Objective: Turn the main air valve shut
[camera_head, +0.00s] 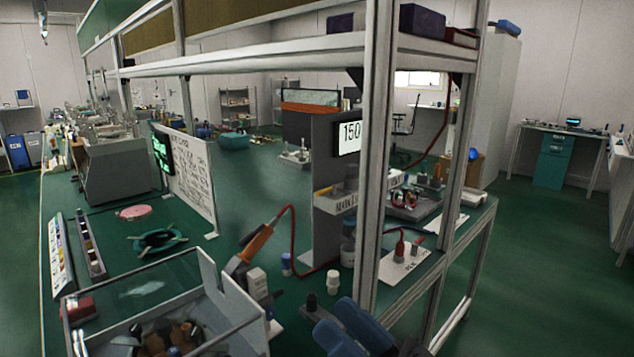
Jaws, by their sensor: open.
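I cannot identify the main air valve with certainty. A small red-topped fitting (400,247) stands on a white lettered plate (408,268) on the bench behind the front post, with a thin red line at it. A white lettered strip (336,199), seemingly starting "MAIN", is on the grey upright panel.
A metal frame post (376,160) rises between me and the plate, under an overhead shelf (260,58). A clear-sided box (160,300) and an orange tool (257,242) with a red hose stand at left. A white-capped bottle (332,281) stands nearby. Floor at right is clear.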

